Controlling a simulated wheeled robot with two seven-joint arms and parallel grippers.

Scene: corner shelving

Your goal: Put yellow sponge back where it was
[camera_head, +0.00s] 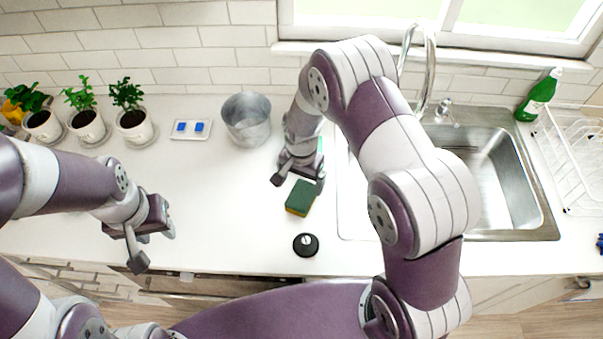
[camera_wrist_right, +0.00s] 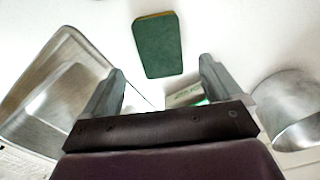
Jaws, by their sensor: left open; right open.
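The yellow sponge (camera_head: 299,199), with a dark green top face and a thin yellow edge, lies flat on the white counter left of the sink. It also shows in the right wrist view (camera_wrist_right: 158,48), ahead of the fingertips. My right gripper (camera_head: 298,184) is open and empty, just behind the sponge in the head view. In the wrist view its two fingers (camera_wrist_right: 160,78) are spread, with the sponge beyond them and not between them. My left gripper (camera_head: 154,246) is open and empty near the counter's front edge at the left.
A steel sink (camera_head: 505,165) lies to the right, with a green bottle (camera_head: 540,94) and white rack (camera_head: 577,160) beyond. A metal bucket (camera_head: 246,120), small tray with blue pieces (camera_head: 190,136) and potted plants (camera_head: 133,124) stand behind. A black round knob (camera_head: 306,245) sits in front.

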